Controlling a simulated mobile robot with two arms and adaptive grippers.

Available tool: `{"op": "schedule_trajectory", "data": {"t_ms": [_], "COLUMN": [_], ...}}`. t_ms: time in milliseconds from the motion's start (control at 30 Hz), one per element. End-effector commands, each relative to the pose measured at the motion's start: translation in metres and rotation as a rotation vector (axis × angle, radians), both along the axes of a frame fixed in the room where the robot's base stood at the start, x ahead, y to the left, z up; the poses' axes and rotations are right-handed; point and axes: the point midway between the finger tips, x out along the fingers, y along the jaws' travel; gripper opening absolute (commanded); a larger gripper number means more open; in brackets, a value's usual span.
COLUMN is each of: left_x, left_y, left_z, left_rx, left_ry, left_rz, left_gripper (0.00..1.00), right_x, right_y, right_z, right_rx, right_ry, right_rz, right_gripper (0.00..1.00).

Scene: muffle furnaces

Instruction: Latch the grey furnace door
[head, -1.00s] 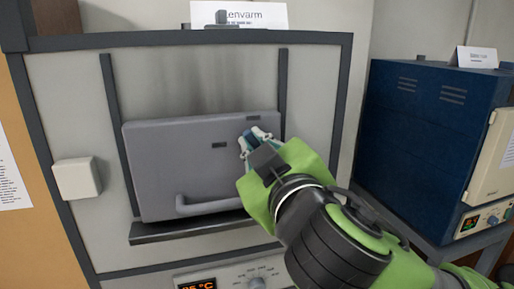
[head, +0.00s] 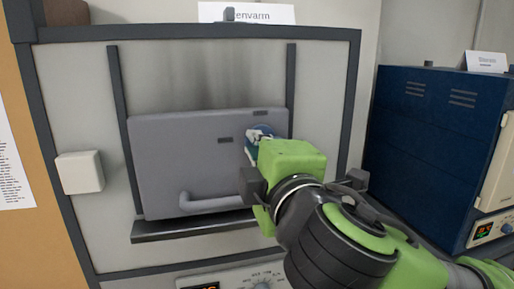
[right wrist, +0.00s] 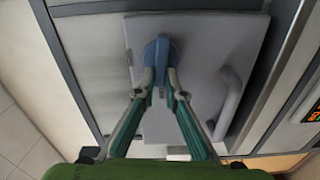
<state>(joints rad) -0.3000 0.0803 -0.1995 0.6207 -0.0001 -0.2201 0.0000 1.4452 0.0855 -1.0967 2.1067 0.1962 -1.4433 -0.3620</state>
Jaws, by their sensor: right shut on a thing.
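The grey furnace door (head: 165,160) is a flat slab between two dark vertical rails on the furnace front (head: 75,110). It has a bar handle (head: 205,203) near its lower edge. A blue latch knob (head: 250,152) is at its right side, partly hidden by my right gripper (head: 259,137). In the right wrist view the blue latch knob (right wrist: 158,50) stands between the fingertips of my right gripper (right wrist: 159,82), which is shut on it. The door's handle (right wrist: 230,103) is to the right there. I cannot tell whether the latch is engaged. My left gripper is not in view.
A dark ledge (head: 185,227) lies below the door, with a control panel (head: 235,276) under it. A white box (head: 79,172) is on the left of the front. A blue furnace (head: 425,150) stands to the right.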

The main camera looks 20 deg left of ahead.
Motion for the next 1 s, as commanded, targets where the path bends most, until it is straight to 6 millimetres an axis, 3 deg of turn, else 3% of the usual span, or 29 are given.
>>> {"op": "schedule_trajectory", "data": {"t_ms": [800, 833, 867, 1000], "left_x": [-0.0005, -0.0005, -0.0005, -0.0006], "left_y": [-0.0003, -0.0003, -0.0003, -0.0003], "left_z": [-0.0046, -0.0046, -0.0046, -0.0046], "left_rx": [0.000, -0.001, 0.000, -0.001], "left_ry": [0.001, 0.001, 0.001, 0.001], "left_rz": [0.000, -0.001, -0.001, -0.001], "left_gripper": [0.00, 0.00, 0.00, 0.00], "right_x": [-0.0007, -0.0007, -0.0006, -0.0005], "right_y": [0.0008, 0.0008, 0.0008, 0.0006], "right_z": [-0.0045, -0.0045, -0.0045, -0.0039], "right_rx": [-0.103, -0.103, -0.103, -0.101], "right_ry": [-0.064, -0.064, -0.064, -0.065], "right_rz": [0.002, 0.002, 0.002, 0.002], "right_gripper": [0.00, 0.15, 0.23, 0.27]}}
